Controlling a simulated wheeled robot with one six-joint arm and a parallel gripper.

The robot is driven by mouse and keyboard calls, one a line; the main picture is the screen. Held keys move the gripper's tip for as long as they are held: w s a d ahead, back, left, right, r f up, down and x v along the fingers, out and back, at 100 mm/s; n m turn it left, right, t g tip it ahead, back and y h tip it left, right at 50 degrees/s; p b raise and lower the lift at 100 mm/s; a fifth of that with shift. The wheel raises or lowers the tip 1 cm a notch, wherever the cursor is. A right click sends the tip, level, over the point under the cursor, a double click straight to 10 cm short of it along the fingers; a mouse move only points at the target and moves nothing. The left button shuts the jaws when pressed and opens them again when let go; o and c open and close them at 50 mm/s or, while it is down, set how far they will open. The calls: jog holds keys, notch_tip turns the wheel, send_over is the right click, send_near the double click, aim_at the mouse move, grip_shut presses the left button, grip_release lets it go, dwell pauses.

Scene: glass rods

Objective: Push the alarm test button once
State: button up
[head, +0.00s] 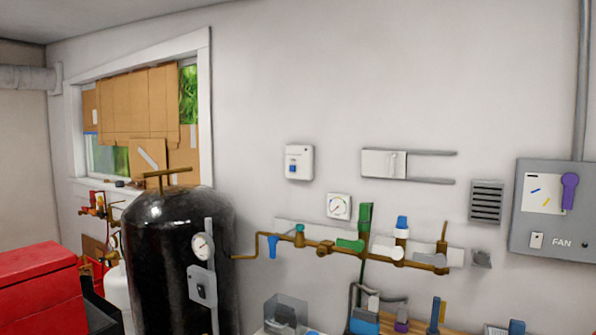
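A small white wall box (305,158) hangs on the grey wall near the middle of the head view. It has a blue button or switch (292,167) on its lower left face and tiny lettering that is too small to read. It looks like the alarm unit, but no label confirms this. Nothing touches it or covers it. My gripper is not in view.
A black tank (160,255) with a gauge stands at left, beside a red box (40,290). Brass piping (325,248) with coloured valves runs below the white box. A sliding panel (378,163) and a grey FAN panel (520,220) are to the right.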

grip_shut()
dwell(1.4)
